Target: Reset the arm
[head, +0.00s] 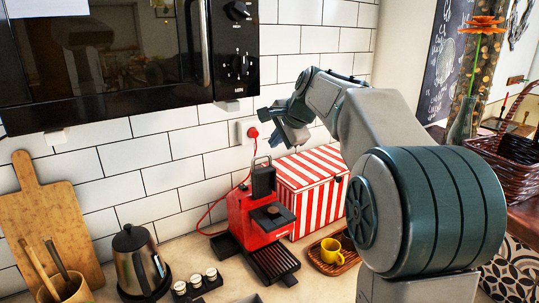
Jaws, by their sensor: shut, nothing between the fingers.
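My arm comes in from the right side of the head view, raised and bent above the counter. My gripper (292,135) is at its far end, shut and empty. It hangs in front of the white tiled wall, above the red coffee machine (255,218) and the red-and-white striped box (312,188). It looks apart from both, though the exact gap is hard to judge. The fingertips are small and partly hidden by the wrist.
A black microwave (120,60) hangs at the upper left. A kettle (140,262), small jars (196,281) and a cutting board (52,215) stand left. A yellow cup (331,250) sits on a wooden tray (345,262). A flower vase (462,122) and wicker basket (510,165) are right.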

